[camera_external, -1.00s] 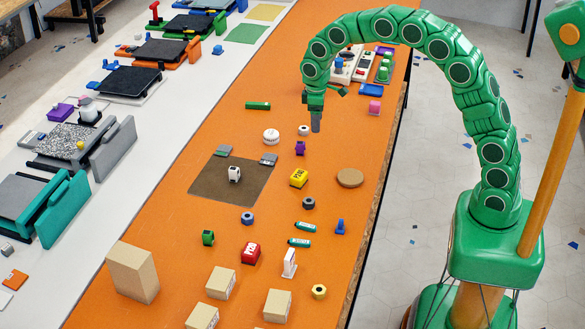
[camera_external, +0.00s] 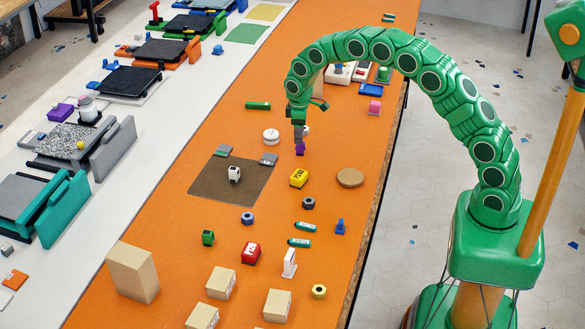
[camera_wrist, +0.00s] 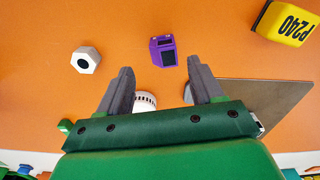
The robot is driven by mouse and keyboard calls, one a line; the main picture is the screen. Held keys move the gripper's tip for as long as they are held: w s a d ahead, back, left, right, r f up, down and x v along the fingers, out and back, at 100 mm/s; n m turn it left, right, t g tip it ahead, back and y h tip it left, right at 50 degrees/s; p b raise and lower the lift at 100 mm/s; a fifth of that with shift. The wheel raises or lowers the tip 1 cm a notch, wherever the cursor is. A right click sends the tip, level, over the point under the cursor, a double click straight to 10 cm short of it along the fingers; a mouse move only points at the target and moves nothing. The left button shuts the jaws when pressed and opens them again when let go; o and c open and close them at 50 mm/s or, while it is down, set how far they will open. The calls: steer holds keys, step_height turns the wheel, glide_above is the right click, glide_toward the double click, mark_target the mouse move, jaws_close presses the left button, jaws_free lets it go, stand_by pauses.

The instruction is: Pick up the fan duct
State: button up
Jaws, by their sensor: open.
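The fan duct appears to be the small purple part with dark openings. In the wrist view the purple part (camera_wrist: 162,52) lies on the orange table just beyond the fingertips, roughly centred between them. In the external view the purple part (camera_external: 300,150) is directly below my gripper (camera_external: 299,139), which partly overlaps it. My gripper (camera_wrist: 160,72) is open, with its two grey fingers spread and nothing seen between the tips.
A white hex nut (camera_wrist: 86,60) lies to the left in the wrist view. A yellow P240 block (camera_wrist: 288,22) lies to the right; it also shows in the external view (camera_external: 299,179). A white round item (camera_external: 271,137) and a brown mat (camera_external: 213,192) are close by.

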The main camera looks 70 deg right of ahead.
mark_target(300, 147)
steer(key=shift+s+a+f, duration=0.1)
steer(key=shift+s+f, duration=0.1)
steer(key=shift+f, duration=1.15)
steer(key=shift+s+a+f, duration=0.1)
steer(key=shift+s+f, duration=0.05)
steer(key=shift+f, duration=1.2)
steer(key=c, duration=1.1)
